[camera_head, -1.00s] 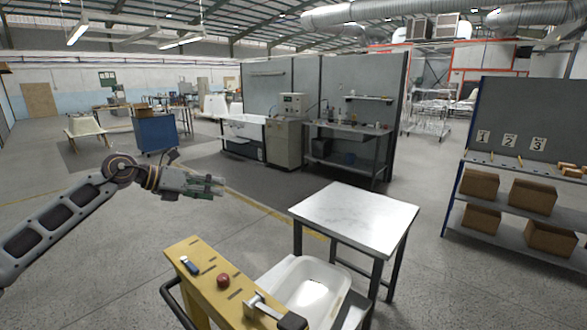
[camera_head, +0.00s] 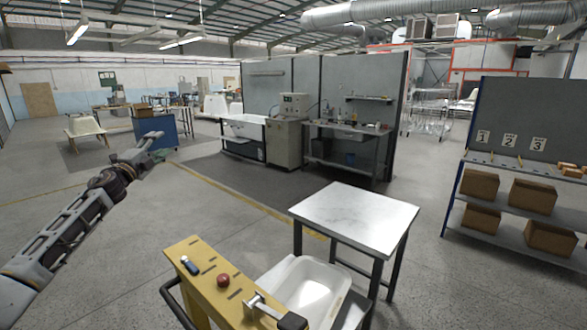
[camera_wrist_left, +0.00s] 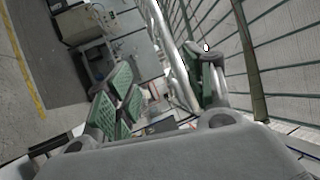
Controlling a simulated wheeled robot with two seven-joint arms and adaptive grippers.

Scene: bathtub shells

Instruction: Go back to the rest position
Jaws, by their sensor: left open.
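My left gripper (camera_head: 150,143) is raised at the left of the head view, in front of the blue cabinet from this viewpoint and well clear of the floor. In the left wrist view its green-padded fingers (camera_wrist_left: 165,85) stand apart with nothing between them. My right gripper is not in view.
A white-topped table (camera_head: 355,218) is just beyond. A shelf with cardboard boxes (camera_head: 480,183) is at the right. Floor at the left is open.

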